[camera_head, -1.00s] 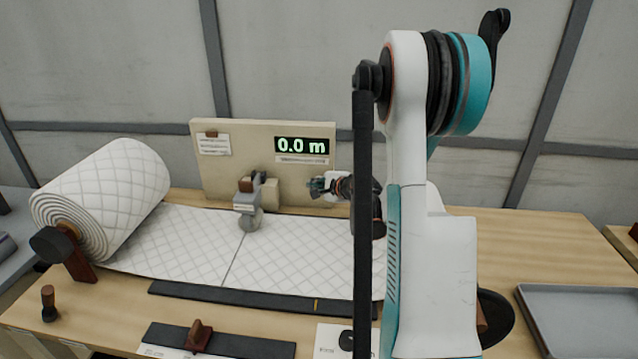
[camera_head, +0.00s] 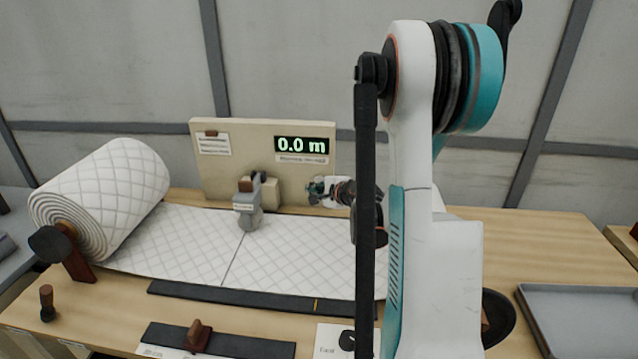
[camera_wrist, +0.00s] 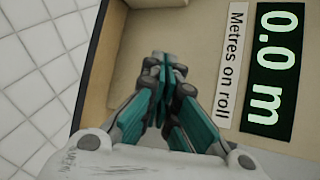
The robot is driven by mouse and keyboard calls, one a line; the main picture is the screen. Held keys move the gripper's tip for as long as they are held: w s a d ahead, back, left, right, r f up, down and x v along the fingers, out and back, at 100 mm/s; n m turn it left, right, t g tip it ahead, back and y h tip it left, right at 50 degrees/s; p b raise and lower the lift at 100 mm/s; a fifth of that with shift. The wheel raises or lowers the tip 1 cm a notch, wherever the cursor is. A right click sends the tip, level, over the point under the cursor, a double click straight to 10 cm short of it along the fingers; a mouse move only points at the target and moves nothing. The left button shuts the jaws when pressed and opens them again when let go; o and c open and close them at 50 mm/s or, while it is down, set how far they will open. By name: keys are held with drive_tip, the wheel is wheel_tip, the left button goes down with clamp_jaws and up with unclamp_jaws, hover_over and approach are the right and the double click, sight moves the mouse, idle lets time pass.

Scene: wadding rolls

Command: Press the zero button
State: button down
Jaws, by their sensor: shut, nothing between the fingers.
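A beige panel (camera_head: 225,172) stands upright behind the work table. Its green-on-black display (camera_head: 301,144) reads 0.0 m, with a label strip below it. In the wrist view the display (camera_wrist: 270,68) is at the right, and the label (camera_wrist: 232,65) beside it reads "Metres on roll". My gripper (camera_head: 316,190) is in front of the panel's lower right part, below the display. In the wrist view my gripper (camera_wrist: 161,70) is shut and empty, its fingertips over the panel. I cannot tell whether they touch it. No zero button shows; my fingers may hide it.
A quilted white roll (camera_head: 100,195) lies at the left, its sheet (camera_head: 300,255) spread over the table. A grey counter device (camera_head: 247,205) rests on the sheet. Dark bars (camera_head: 235,295) lie in front. A grey tray (camera_head: 585,320) is at the right; bare table (camera_head: 540,240) lies behind it.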

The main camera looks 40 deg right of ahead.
drive_tip(key=s+a, duration=0.2)
drive_tip(key=a, duration=0.1)
drive_tip(key=shift+s, duration=0.25)
idle(0.4)
